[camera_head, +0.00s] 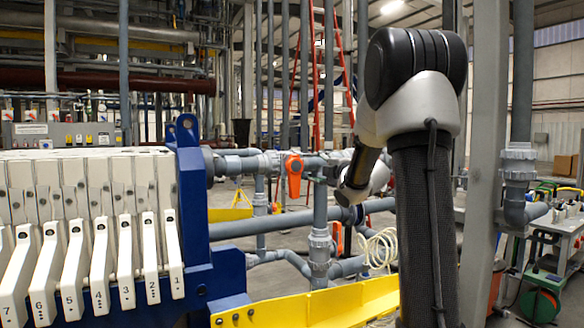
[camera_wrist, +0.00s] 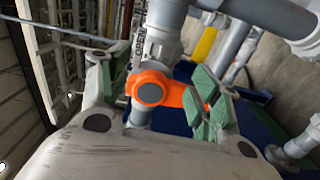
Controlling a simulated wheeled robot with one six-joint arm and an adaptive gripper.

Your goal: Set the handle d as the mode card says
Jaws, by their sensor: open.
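An orange valve handle (camera_wrist: 152,90) shows in the wrist view, between the spread fingers of my gripper (camera_wrist: 162,85). Its round hub sits on a grey pipe fitting and its lever reaches right, towards the green-padded right finger. A label reading OPEN stands on the pipe beside it. My gripper is open; whether a pad touches the lever I cannot tell. In the head view one orange handle (camera_head: 293,175) hangs down from the pipe, and another orange part (camera_head: 336,236) shows lower. No letter d is legible on any handle, and no readable mode card shows.
White numbered filter plates (camera_head: 100,250) and a blue frame (camera_head: 195,220) stand at left. Grey pipes (camera_head: 319,240) surround the handles. A yellow beam (camera_head: 310,306) crosses the front. A grey panel (camera_head: 60,133) stands behind at left, and a steel post (camera_head: 486,150) at right.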

